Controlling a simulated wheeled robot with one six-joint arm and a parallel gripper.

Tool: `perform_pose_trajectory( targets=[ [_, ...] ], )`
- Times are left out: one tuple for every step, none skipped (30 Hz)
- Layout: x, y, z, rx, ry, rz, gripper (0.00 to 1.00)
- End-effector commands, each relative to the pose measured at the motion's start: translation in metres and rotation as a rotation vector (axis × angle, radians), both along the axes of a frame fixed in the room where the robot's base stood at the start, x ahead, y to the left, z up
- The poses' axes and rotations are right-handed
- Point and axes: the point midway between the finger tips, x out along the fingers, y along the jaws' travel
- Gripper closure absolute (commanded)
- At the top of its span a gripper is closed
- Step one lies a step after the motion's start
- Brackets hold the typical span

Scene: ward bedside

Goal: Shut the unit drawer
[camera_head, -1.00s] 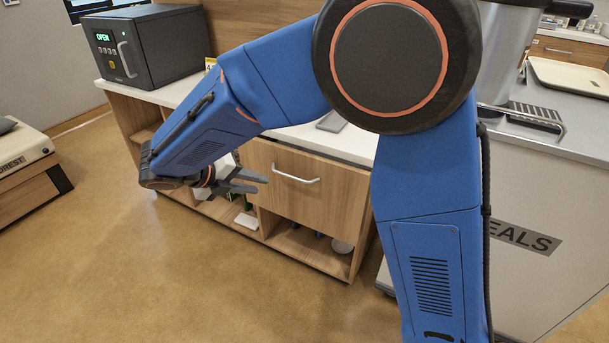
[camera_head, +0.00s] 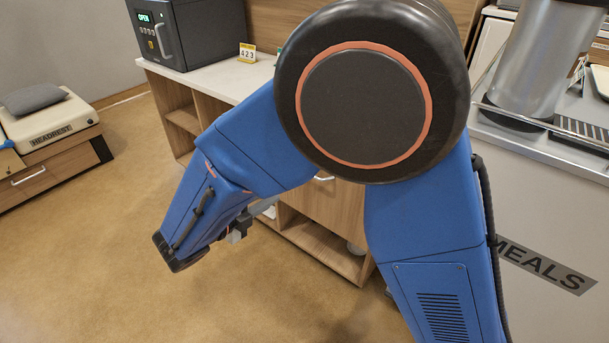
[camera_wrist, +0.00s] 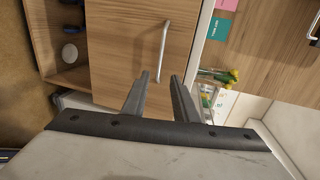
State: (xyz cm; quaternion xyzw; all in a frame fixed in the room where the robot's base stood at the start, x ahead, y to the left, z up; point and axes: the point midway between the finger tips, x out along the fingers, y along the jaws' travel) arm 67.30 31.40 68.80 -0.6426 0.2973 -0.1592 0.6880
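The unit drawer (camera_head: 338,205) has a wood-grain front in the bedside unit, below the white counter, and is partly hidden behind my arm in the head view. Its front (camera_wrist: 125,45) fills the upper middle of the wrist view, where its bar handle (camera_wrist: 164,50) appears upright. I cannot tell how far the drawer stands out. My gripper (camera_wrist: 160,78) is open and empty, its two dark fingers apart and pointing toward the drawer front near the handle. Contact is not visible. In the head view my arm hides most of the gripper.
An open shelf (camera_head: 320,245) lies under the drawer. A dark safe (camera_head: 188,32) showing OPEN and a yellow number sign (camera_head: 247,52) stand on the counter (camera_head: 215,78). A MEALS cart (camera_head: 535,225) is at right, a HEADREST box (camera_head: 48,125) at left. The floor (camera_head: 95,235) at left is clear.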

Motion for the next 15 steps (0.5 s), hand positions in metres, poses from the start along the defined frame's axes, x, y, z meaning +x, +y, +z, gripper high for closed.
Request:
perform_pose_trajectory(
  targets=[
    [0.008,-0.007,-0.002,-0.001,0.000,-0.004,0.73],
    [0.012,-0.010,-0.003,-0.001,0.000,-0.004,0.73],
    [0.017,-0.015,-0.005,-0.001,0.001,-0.004,0.73],
    [0.022,-0.018,-0.006,-0.001,0.001,-0.004,0.73],
    [0.026,-0.021,-0.007,-0.001,0.001,-0.004,0.73],
    [0.031,-0.025,-0.008,-0.001,0.000,-0.004,0.73],
    [0.035,-0.028,-0.009,-0.001,0.001,-0.005,0.73],
    [0.039,-0.032,-0.010,-0.001,0.000,-0.004,0.73],
    [0.044,-0.035,-0.012,0.000,0.000,-0.003,0.73],
    [0.048,-0.039,-0.013,0.001,0.001,-0.004,0.73],
    [0.052,-0.042,-0.014,0.000,0.000,-0.005,0.73],
    [0.057,-0.046,-0.015,0.000,-0.001,-0.004,0.73],
    [0.061,-0.049,-0.016,-0.001,0.000,-0.004,0.73],
    [0.065,-0.052,-0.017,0.001,0.001,-0.005,0.73],
    [0.070,-0.056,-0.019,0.001,0.001,-0.004,0.73]
  ],
)
